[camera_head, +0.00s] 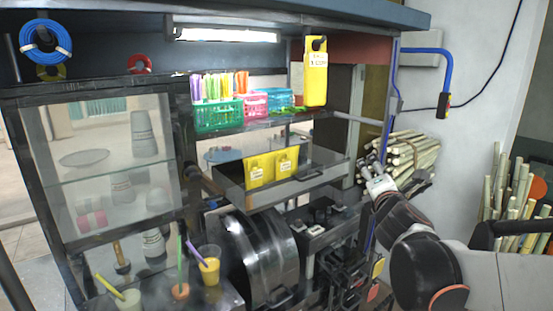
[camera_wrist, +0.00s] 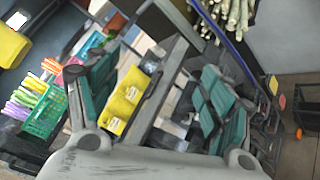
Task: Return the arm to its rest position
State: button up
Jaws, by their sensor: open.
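My arm reaches in from the right of the head view. My gripper (camera_head: 370,166) is raised in front of the right side of the press stand, close to the bundle of cane. In the wrist view my gripper (camera_wrist: 150,90) has its two green-padded fingers wide apart. Nothing is between them.
A cane bundle (camera_head: 405,155) lies behind my gripper, and more cane (camera_head: 512,205) stands at the far right. A blue-handled lever (camera_head: 430,52) juts out above. The stand holds a green basket (camera_head: 218,115), a dark roller drum (camera_head: 262,255) and cups with straws (camera_head: 209,268).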

jog(key=s+a+f+m+g+y+b, duration=0.1)
jog(key=s+a+f+m+g+b, duration=0.1)
jog(key=s+f+m, duration=0.5)
jog(key=s+a+f+m+g+y+b, duration=0.1)
jog(key=s+a+f+m+g+b, duration=0.1)
jog(key=s+f+m+g+b, duration=0.2)
jog(key=s+a+f+m+g+y+b, duration=0.1)
jog(key=s+a+f+m+g+b, duration=0.1)
jog(key=s+f+m, duration=0.9)
jog(key=s+f+g+b, duration=0.1)
jog(key=s+f+b, duration=0.1)
jog(key=s+f, duration=0.2)
jog(key=shift+s+f+g, duration=0.4)
jog(key=shift+s, duration=1.1)
